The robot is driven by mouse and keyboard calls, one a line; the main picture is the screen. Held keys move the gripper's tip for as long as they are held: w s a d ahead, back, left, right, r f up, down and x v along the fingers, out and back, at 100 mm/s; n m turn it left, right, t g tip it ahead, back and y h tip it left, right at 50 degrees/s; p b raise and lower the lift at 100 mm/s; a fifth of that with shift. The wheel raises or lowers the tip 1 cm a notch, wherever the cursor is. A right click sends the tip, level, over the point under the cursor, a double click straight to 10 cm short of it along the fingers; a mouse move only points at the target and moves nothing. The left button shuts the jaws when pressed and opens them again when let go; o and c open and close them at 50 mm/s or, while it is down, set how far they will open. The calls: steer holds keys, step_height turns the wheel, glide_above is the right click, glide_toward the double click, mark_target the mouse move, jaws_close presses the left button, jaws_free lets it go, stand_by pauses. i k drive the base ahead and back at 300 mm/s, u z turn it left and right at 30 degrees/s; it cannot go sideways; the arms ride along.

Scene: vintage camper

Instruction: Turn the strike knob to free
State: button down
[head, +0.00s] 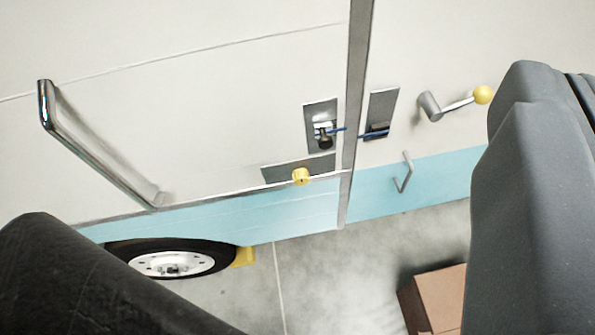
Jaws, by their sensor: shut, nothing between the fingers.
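A small yellow knob (300,176) sits on a grey plate (272,171) low on the cream camper wall, just above the blue band; it is likely the strike knob. Its pointer and any marking are too small to read. Above it, a grey latch plate (320,112) carries a dark knob-like part (325,141). Right of the dark vertical trim, a second plate (382,103) holds a dark block (376,132). Blue pieces show beside both. My gripper's fingers do not show; nothing is seen touching the yellow knob.
A chrome grab handle (100,150) is on the left, a crank with a yellow ball (482,94) on the right. A small handle (404,172) is below it. A wheel (170,260) and a cardboard box (435,300) are lower. Dark parts of mine fill the lower left and right.

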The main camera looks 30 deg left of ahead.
mark_target(300, 176)
steer(key=k, duration=1.1)
steer(key=z, duration=0.4)
steer(key=i, duration=0.7)
steer(key=u, duration=0.4)
